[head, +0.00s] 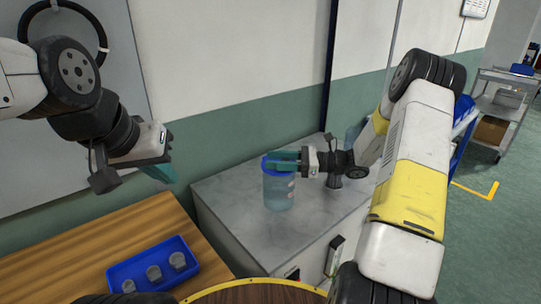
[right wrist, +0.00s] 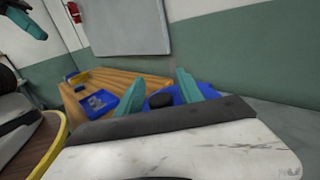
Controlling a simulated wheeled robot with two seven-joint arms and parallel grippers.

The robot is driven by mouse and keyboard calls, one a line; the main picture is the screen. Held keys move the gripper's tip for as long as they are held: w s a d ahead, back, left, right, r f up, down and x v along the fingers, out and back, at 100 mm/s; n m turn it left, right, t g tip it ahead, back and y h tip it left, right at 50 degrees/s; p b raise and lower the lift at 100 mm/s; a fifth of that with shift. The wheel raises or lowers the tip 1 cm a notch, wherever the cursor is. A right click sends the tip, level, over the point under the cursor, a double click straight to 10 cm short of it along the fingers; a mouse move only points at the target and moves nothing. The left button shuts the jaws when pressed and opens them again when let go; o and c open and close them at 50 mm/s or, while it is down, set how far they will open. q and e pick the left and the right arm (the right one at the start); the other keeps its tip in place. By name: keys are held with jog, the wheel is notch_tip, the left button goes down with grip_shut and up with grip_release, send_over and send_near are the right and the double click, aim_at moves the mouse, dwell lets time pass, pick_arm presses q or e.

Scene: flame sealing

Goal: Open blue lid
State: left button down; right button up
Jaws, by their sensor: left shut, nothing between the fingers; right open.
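A clear, bluish container (head: 278,190) with a blue lid (head: 266,168) stands upright on the grey counter. My right gripper (head: 284,161) is at the lid with its teal fingers open and spread over the top. In the right wrist view the fingers (right wrist: 158,90) stand apart with the blue lid (right wrist: 208,91) around and behind them. Whether they touch the lid, I cannot tell. My left gripper (head: 160,172) is shut and empty, raised above the wooden table, away from the container. It also shows at the top left of the right wrist view (right wrist: 27,20).
A blue tray (head: 118,272) with 3 small cups sits on the wooden table (head: 95,245) at the lower left. The grey counter (head: 225,195) is clear left of the container. A wall stands close behind. A cart (head: 500,105) is at the far right.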

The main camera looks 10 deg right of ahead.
grip_shut()
dwell(1.4)
